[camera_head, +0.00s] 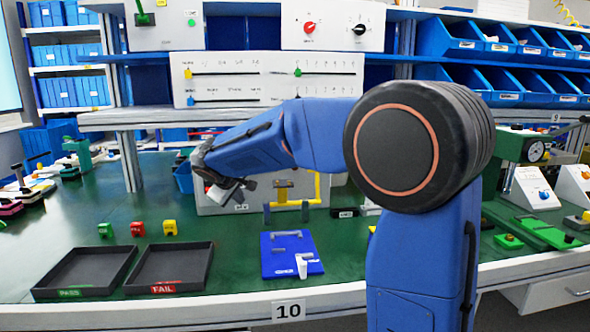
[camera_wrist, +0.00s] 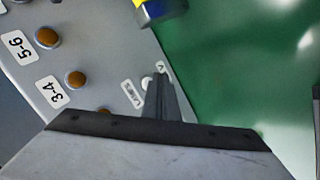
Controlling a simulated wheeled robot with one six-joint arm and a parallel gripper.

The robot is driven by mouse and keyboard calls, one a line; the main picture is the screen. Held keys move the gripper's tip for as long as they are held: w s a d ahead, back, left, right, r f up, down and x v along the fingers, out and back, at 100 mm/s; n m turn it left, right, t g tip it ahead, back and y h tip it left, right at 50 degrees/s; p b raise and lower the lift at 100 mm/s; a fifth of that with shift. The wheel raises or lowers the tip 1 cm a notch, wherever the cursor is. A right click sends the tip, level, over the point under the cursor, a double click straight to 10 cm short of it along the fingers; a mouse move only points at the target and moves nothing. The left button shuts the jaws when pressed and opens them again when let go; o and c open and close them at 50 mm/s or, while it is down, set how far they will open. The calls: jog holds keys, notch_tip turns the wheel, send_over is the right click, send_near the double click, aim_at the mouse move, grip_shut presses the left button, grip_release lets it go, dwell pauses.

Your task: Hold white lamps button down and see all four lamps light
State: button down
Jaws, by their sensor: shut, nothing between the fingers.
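In the wrist view a grey panel (camera_wrist: 95,45) carries brown-amber round lamps, one by label 5-6 (camera_wrist: 47,37) and one by label 3-4 (camera_wrist: 75,79). A third lamp (camera_wrist: 105,111) is mostly hidden by my gripper. The visible lamps look dull, not glowing. The white lamps button (camera_wrist: 147,82) sits beside a small white label (camera_wrist: 132,93), partly covered by my fingers. My gripper (camera_wrist: 160,76) is shut and empty, its tips at the button's edge; I cannot tell if they touch it. In the head view my gripper (camera_head: 238,187) is at the grey box (camera_head: 215,207).
A blue fixture plate (camera_head: 290,255) and dark PASS (camera_head: 85,270) and FAIL (camera_head: 170,267) trays lie in front.

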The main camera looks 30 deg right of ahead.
jog(key=shift+s, duration=0.2)
jog(key=shift+s+a, duration=0.25)
jog(key=shift+s, duration=0.55)
jog(key=shift+s+a, duration=0.3)
jog(key=shift+s, duration=0.45)
jog(key=shift+s+a, duration=0.25)
jog(key=shift+s, duration=0.55)
